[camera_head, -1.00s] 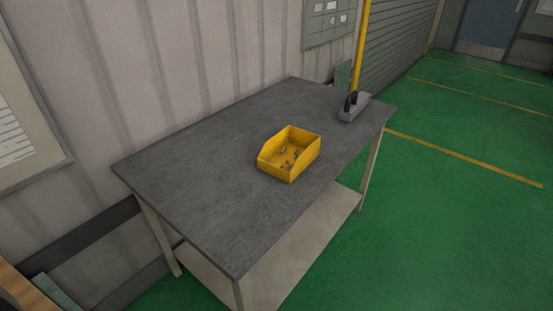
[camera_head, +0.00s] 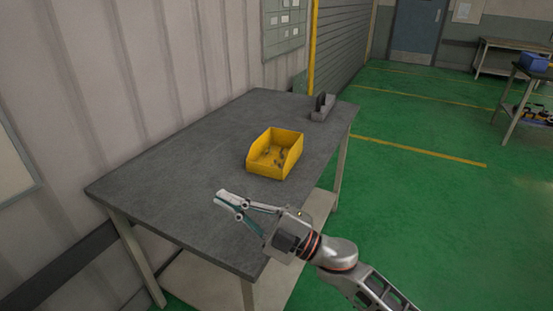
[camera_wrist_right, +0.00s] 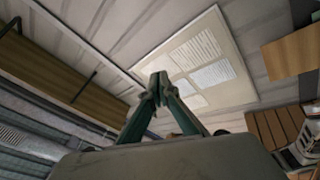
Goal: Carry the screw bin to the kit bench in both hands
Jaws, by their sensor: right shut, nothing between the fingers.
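The yellow screw bin (camera_head: 262,168) sits upright on the dark grey table (camera_head: 165,190), with a few small screws inside. My right gripper (camera_head: 222,195) comes in from the lower right over the front part of the table. It is shut and empty, to the lower left of the bin and apart from it. In the right wrist view its fingertips (camera_wrist_right: 158,85) meet in front of a wall board. My left gripper is not in view. Which bench is the kit bench cannot be told for sure.
A grey holder with a dark handle (camera_head: 322,107) stands at the table's far right corner. A wall runs along the table's left side. Green floor (camera_head: 420,215) is open on the right. Another bench (camera_head: 515,125) with a blue bin (camera_head: 535,62) stands at the far right.

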